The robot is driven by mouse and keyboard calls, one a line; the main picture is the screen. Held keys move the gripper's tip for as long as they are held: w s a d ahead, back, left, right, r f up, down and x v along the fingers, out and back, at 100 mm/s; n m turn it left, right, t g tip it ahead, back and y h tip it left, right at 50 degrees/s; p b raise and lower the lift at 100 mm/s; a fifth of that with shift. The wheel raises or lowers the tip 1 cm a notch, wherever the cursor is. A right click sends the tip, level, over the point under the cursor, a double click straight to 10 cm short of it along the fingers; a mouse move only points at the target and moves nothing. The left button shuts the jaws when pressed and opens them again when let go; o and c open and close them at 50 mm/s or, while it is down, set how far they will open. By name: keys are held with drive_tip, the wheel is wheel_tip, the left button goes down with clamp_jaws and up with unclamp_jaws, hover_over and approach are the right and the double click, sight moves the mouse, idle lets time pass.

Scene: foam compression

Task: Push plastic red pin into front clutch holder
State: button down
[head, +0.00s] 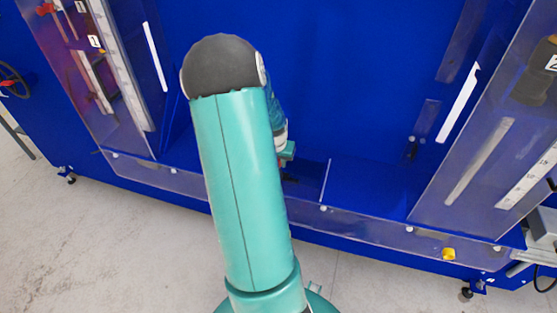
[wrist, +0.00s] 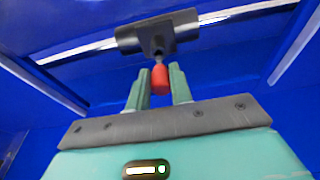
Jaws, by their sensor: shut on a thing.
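The red plastic pin (wrist: 160,79) shows in the wrist view between the two green fingers of my gripper (wrist: 159,84), which is shut on it. Its far end points at a dark grey block with a cylinder (wrist: 160,35), which may be the front clutch holder. A small grey tip shows between the red pin and the block; I cannot tell whether they touch. In the head view my gripper (head: 287,152) is mostly hidden behind my arm, and the pin is not clear there.
A blue panel (head: 350,80) stands behind, with clear plastic side panels (head: 490,150). A low clear rail (head: 380,230) runs along the front edge. A yellow knob (head: 448,254) sits on the right. A thin upright divider (head: 325,182) stands right of my gripper.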

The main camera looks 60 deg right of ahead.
drive_tip(key=shift+f, duration=1.6)
idle(0.7)
drive_tip(key=c, duration=1.2)
unclamp_jaws()
drive_tip(key=shift+o, duration=0.2)
drive_tip(key=shift+r, duration=0.15)
drive_tip(key=shift+r, duration=2.9)
drive_tip(key=v, duration=1.3)
drive_tip(key=shift+r, duration=0.4)
drive_tip(key=shift+a, duration=0.2)
